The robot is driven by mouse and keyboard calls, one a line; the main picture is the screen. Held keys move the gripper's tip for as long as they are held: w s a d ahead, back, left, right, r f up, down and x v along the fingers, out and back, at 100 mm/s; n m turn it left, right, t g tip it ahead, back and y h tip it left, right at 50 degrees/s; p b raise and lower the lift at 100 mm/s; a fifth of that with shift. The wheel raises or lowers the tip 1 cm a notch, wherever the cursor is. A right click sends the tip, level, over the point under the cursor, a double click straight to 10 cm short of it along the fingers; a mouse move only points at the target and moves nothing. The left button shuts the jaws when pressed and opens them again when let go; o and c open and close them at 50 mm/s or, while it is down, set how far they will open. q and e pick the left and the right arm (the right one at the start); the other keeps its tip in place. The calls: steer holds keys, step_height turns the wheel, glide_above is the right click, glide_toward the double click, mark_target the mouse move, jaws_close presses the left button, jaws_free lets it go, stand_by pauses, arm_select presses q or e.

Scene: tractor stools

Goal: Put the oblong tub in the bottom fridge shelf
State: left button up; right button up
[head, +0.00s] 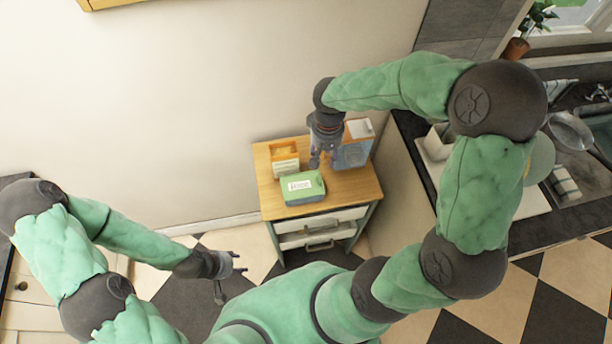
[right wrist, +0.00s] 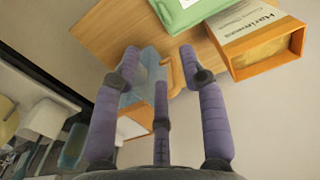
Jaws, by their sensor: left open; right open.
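A green oblong tub (head: 302,193) with a white label lies on a small wooden-topped cabinet (head: 345,190). Its edge also shows at the top of the right wrist view (right wrist: 190,10). My right gripper (head: 320,160) is open and points down over the cabinet, just behind the tub and beside a blue container. In the right wrist view, its fingers (right wrist: 158,60) are spread, with nothing held between them. My left gripper (head: 232,280) is open and empty, low over the floor left of the cabinet. No fridge shelf is visible.
An orange box (head: 285,163) stands behind the tub. A blue container (head: 353,150) stands at the cabinet's back right, near my right gripper. A dark counter with a sink (head: 585,150) is at the right. The cabinet's front right top is bare.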

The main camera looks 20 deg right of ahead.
glide_above(320, 179)
steer(key=f, duration=0.3)
steer(key=f+b, duration=0.1)
steer(key=shift+d+f, duration=0.3)
steer(key=shift+d, duration=0.1)
steer(key=shift+w+f, duration=0.15)
steer(key=shift+f, duration=0.4)
steer(key=shift+a+f, duration=0.1)
steer(key=shift+f, duration=0.25)
steer(key=f, duration=0.3)
steer(key=f+b, duration=0.1)
steer(key=shift+a+f, duration=0.25)
steer(key=shift+a, duration=0.05)
steer(key=shift+c, duration=0.2)
jaws_close()
steer(key=shift+r, duration=0.1)
